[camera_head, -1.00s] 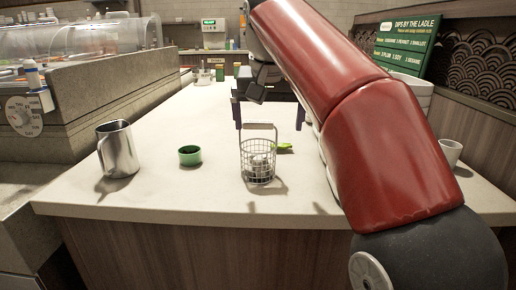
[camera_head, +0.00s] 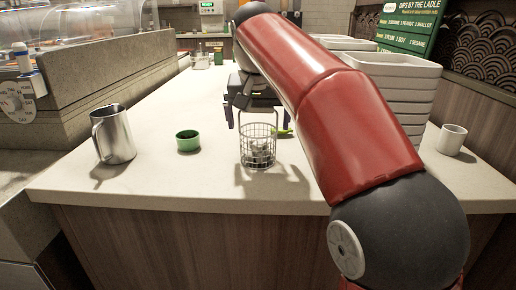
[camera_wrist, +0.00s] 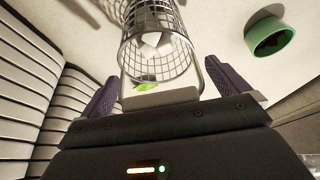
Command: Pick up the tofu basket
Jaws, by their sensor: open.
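The tofu basket (camera_head: 258,152) is a wire mesh basket with pale pieces inside. It stands upright on the counter in the head view, and the wrist view also shows it (camera_wrist: 158,50). Its handle's pale grip bar (camera_wrist: 160,99) lies between my fingers in the wrist view. My gripper (camera_head: 257,113) is open, with dark purple fingers on either side of the handle. In the wrist view my gripper (camera_wrist: 166,88) shows a gap from each finger to the bar. In the head view my gripper hides the top of the handle.
A steel pitcher (camera_head: 114,135) and a green cup (camera_head: 188,141) stand left of the basket. A bright green item (camera_head: 284,131) lies just behind it. Stacked white trays (camera_head: 405,85) and a white cup (camera_head: 451,139) are at right. The front counter is clear.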

